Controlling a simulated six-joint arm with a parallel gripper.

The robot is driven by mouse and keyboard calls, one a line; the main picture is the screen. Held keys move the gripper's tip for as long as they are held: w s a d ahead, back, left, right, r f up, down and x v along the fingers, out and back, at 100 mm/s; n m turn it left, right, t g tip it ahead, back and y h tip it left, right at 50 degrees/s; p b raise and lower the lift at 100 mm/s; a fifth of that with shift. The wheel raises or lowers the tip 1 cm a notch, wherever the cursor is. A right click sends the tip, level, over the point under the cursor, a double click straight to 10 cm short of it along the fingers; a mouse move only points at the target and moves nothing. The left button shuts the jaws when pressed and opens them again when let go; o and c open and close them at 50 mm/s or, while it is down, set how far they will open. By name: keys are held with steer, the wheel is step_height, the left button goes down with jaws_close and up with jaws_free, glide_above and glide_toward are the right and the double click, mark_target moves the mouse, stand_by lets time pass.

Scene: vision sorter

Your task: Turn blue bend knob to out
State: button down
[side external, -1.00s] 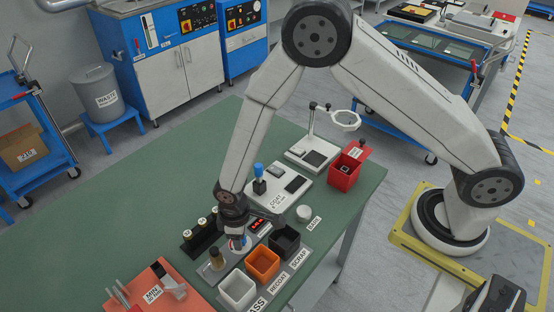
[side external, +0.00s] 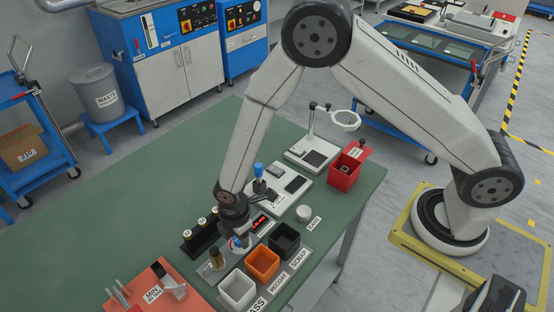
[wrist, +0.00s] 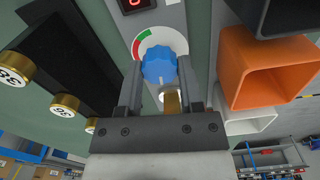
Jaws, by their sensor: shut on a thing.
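The blue knob (wrist: 159,62) sits on a round white dial with a red and green arc (wrist: 141,42), seen in the wrist view. My gripper (wrist: 160,78) has one finger on each side of the knob and is shut on it. A pale line shows on the knob's near side, but where it points on the dial is unclear. In the side view the knob (side external: 236,242) is a small blue patch beneath my gripper (side external: 240,237), partly hidden by it.
A red digit display (side external: 259,222) lies just behind the dial. White, orange (side external: 263,263) and black bins stand close on the right. A black rack (side external: 203,235) with brass-topped pieces is on the left. A brass piece (side external: 216,258) stands near the knob.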

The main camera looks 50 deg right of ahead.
stand_by(0.3)
steer(key=shift+c, duration=1.2)
jaws_free()
steer(key=shift+r, duration=3.9)
steer(key=s+d+r+m+t, duration=0.1)
steer(key=s+d+r+m, duration=0.3)
steer(key=d+m, duration=0.4)
steer(key=s+d+r+m+t, duration=0.1)
steer(key=s+d+r+m, duration=0.3)
steer(key=d+r+m, duration=0.3)
steer(key=d+m, duration=0.1)
steer(key=d, duration=0.2)
steer(key=shift+d+m+t, duration=0.25)
steer(key=shift+m+t, duration=0.05)
steer(key=shift+m, duration=0.1)
